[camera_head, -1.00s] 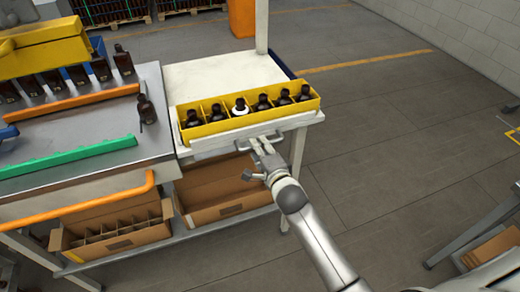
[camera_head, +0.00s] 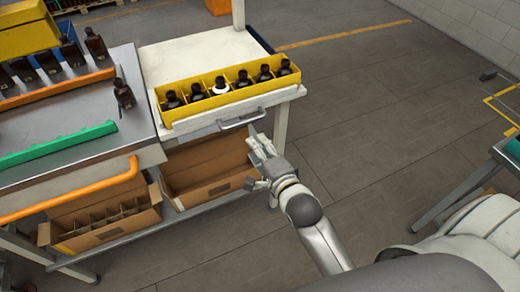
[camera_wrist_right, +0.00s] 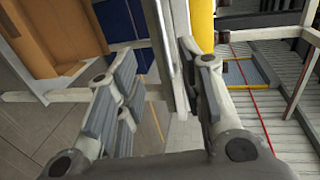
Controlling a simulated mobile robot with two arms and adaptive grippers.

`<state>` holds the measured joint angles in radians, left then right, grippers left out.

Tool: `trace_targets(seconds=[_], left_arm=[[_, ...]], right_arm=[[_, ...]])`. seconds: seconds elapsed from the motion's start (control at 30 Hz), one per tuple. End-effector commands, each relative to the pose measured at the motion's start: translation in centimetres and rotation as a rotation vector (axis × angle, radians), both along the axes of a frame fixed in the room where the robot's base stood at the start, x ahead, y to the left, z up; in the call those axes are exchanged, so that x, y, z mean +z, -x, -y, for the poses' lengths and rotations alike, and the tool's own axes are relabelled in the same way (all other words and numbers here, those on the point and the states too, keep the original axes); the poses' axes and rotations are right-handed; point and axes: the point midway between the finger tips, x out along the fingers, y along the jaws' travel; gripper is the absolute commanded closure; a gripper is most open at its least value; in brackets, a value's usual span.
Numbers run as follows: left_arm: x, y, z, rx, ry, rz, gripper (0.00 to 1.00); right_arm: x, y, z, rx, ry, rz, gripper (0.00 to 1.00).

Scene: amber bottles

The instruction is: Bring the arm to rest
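My right gripper (camera_head: 262,145) is in front of the white side table (camera_head: 190,58), just below and right of the metal handle (camera_head: 243,120) on its front edge. It looks clear of the handle. In the right wrist view the two fingers of the right gripper (camera_wrist_right: 160,68) stand well apart, with nothing held between them. A pale table edge or post shows beyond them. The right arm (camera_head: 318,235) reaches in from the lower right. My left gripper is not in view.
A yellow divided box (camera_head: 205,108) with several dark bottles, one with a white collar, sits on the side table. A steel bench (camera_head: 75,115) adjoins on the left. Cardboard boxes (camera_head: 210,170) lie on the lower shelf. Floor (camera_head: 370,120) to the right is clear.

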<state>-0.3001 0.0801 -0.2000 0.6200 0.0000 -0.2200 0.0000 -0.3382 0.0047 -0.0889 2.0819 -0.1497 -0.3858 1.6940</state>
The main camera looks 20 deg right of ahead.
Motion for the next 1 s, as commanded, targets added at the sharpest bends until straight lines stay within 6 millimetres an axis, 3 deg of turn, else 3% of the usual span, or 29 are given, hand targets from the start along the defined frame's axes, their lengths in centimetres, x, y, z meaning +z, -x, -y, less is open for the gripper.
trace_targets(seconds=[0.57, 0.67, 0.77, 0.87, 1.0], left_arm=[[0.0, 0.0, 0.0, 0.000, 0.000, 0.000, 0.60], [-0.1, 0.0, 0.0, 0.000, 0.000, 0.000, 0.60], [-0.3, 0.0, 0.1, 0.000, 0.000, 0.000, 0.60], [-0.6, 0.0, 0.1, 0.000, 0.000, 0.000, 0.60], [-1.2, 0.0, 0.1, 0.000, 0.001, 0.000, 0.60]], right_arm=[[0.1, 0.4, 0.0, 0.000, 0.000, 0.001, 0.65], [-0.6, 0.4, 0.0, 0.004, 0.012, -0.010, 0.65], [-3.6, 0.5, -0.3, 0.027, 0.070, -0.058, 0.65], [-9.3, 1.1, -0.8, 0.077, 0.187, -0.146, 0.65], [-19.3, 3.6, -1.5, 0.199, 0.397, -0.301, 0.65]])
